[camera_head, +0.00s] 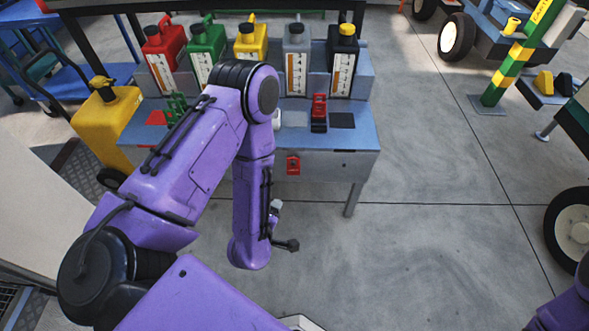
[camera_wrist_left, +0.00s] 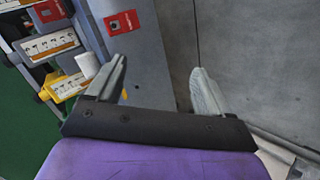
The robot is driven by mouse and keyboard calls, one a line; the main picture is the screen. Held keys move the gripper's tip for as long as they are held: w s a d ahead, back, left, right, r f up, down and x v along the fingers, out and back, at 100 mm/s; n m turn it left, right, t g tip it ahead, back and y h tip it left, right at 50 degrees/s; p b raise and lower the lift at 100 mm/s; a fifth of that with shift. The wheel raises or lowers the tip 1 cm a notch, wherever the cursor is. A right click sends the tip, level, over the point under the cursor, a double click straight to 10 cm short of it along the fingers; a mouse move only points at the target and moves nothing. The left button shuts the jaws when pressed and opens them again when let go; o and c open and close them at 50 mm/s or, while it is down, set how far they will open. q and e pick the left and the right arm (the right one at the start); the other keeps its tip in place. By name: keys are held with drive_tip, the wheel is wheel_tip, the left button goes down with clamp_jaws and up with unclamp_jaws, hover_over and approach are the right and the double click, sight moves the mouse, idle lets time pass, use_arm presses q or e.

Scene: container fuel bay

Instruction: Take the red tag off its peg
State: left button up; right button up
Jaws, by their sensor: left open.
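The red tag (camera_head: 293,164) hangs on the front face of the workbench, below its top edge. In the left wrist view the red tag (camera_wrist_left: 123,22) is a flat red piece with a small dark spot, beyond and slightly left of my fingers. Its peg is too small to make out clearly. My left gripper (camera_wrist_left: 158,75) is open and empty, its two grey fingers apart and not touching the tag. My right gripper is out of view.
The blue-grey workbench (camera_head: 352,163) carries red, green, yellow, grey and black containers. A red-and-black item (camera_head: 319,113) stands on its top. A yellow container (camera_head: 108,122) stands at the left. The floor (camera_head: 430,240) right of the bench is clear, with wheeled carts beyond.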

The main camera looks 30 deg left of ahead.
use_arm(q)
drive_tip(key=w+f+n+t+y+b, duration=0.3)
drive_tip(key=w+f+n+t+b, duration=0.2)
drive_tip(key=w+f+n+b, duration=0.65)
drive_tip(key=n+t+y+b, duration=0.1)
drive_tip(key=n+y+b, duration=0.2)
drive_tip(key=n+b, duration=0.9)
approach(293, 167)
drive_tip(key=w+a, duration=0.1)
drive_tip(key=w, duration=0.1)
drive_tip(key=w+a+r, duration=0.1)
drive_tip(key=w+a, duration=0.1)
drive_tip(key=w+a+r, duration=0.1)
drive_tip(key=w, duration=0.1)
drive_tip(key=shift+w+a, duration=0.15)
drive_tip(key=shift+w, duration=0.2)
drive_tip(key=c, duration=1.1)
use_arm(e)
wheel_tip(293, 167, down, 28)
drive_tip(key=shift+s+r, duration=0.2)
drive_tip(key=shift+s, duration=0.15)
use_arm(q)
drive_tip(key=shift+r, duration=0.1)
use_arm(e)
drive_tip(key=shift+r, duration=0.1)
